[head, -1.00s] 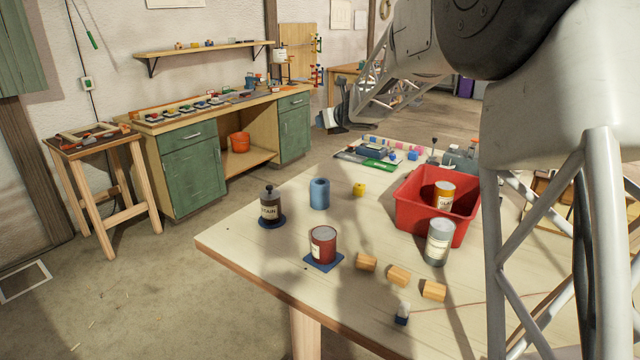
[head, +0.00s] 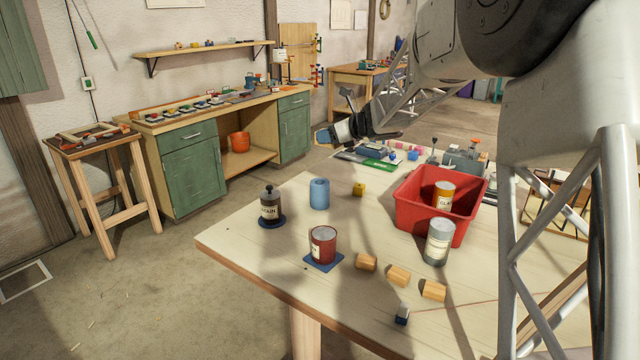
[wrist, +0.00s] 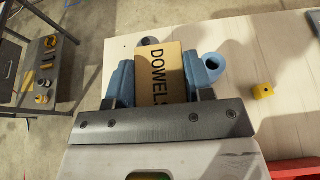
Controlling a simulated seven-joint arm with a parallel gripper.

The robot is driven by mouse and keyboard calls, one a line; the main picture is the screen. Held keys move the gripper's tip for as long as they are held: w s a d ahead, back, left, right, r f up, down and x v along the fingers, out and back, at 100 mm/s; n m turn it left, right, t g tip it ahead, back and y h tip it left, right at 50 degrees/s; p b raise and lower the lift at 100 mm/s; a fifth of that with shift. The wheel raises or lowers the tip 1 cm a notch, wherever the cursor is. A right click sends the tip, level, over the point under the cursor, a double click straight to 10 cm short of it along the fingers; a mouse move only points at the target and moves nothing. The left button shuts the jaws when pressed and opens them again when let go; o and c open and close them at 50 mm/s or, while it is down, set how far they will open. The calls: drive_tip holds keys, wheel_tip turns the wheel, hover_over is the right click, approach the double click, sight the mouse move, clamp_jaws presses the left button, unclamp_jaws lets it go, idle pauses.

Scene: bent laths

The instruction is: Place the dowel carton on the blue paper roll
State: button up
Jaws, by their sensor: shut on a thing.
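The dowel carton (wrist: 160,70) is a tan box with the word DOWELS. In the wrist view my gripper (wrist: 160,85) is shut on it, with a blue finger on each side. In the head view my gripper (head: 332,134) is raised beyond the table's far left edge. The blue paper roll (head: 319,193) stands upright on the table, apart from my gripper, with a hole in its top. In the wrist view the roll (wrist: 214,63) shows just beyond the right finger, partly hidden by it.
A stain bottle (head: 269,207) on a blue disc stands left of the roll, and a yellow block (head: 359,189) stands right of it. A red can (head: 322,244) is nearer. A red bin (head: 406,211) holding a can stands at right.

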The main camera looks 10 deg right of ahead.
wheel_tip(320, 180, down, 15)
drive_tip(key=shift+w, duration=0.15)
idle(0.4)
hover_over(320, 182)
drive_tip(key=shift+w+f, duration=0.1)
drive_tip(key=shift+f, duration=0.65)
idle(0.5)
drive_tip(key=shift+f, duration=1.8)
drive_tip(key=shift+f, duration=0.1)
drive_tip(key=o, duration=1)
drive_tip(key=shift+c, duration=0.2)
drive_tip(key=v, duration=1.2)
